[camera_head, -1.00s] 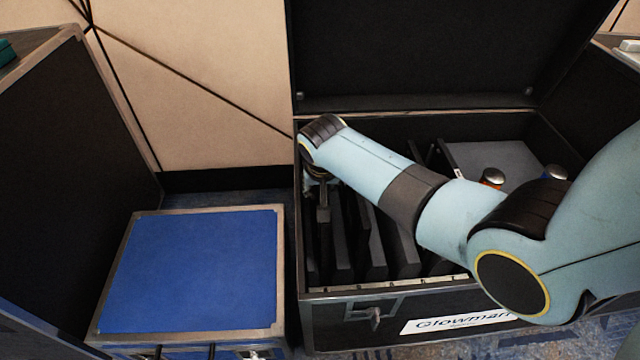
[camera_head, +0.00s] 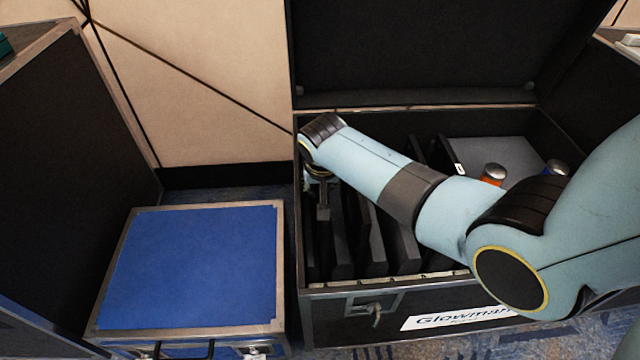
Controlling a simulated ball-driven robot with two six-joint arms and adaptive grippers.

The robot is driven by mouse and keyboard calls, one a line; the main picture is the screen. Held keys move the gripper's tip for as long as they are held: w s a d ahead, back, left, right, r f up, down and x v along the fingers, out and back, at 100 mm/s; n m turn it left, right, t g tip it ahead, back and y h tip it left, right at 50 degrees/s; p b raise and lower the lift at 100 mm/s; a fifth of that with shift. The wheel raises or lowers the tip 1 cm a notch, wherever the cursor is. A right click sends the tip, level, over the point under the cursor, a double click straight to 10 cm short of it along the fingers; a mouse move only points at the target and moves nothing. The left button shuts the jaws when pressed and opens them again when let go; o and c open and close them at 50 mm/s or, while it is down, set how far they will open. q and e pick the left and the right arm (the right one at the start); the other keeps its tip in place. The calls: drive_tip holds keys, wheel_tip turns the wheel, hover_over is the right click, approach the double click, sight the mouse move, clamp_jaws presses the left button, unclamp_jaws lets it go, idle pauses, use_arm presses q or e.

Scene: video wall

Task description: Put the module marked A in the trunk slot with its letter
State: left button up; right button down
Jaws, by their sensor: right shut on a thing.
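The open black trunk (camera_head: 335,305) stands in the middle, with a row of upright dark dividers or modules (camera_head: 376,240) in its left part. My right gripper (camera_head: 323,205) points down into the trunk's leftmost slot. It is shut on a dark, thin piece, taken to be the module, mostly hidden in the slot and behind my wrist. I cannot read a letter A on it. Small marks run along the trunk's front inner edge, too small to read. My left gripper is out of view.
A case with a blue top (camera_head: 190,265) stands left of the trunk. The trunk's raised lid (camera_head: 415,55) rises behind. Inside at the right are a grey panel (camera_head: 500,155) and capped orange (camera_head: 492,174) and blue (camera_head: 556,168) cans. A dark case wall (camera_head: 70,180) is at far left.

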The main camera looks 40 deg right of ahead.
drive_tip(key=shift+f, duration=0.45)
idle(0.3)
drive_tip(key=c, duration=0.7)
unclamp_jaws()
drive_tip(key=shift+c, duration=0.2)
drive_tip(key=shift+a, duration=0.15)
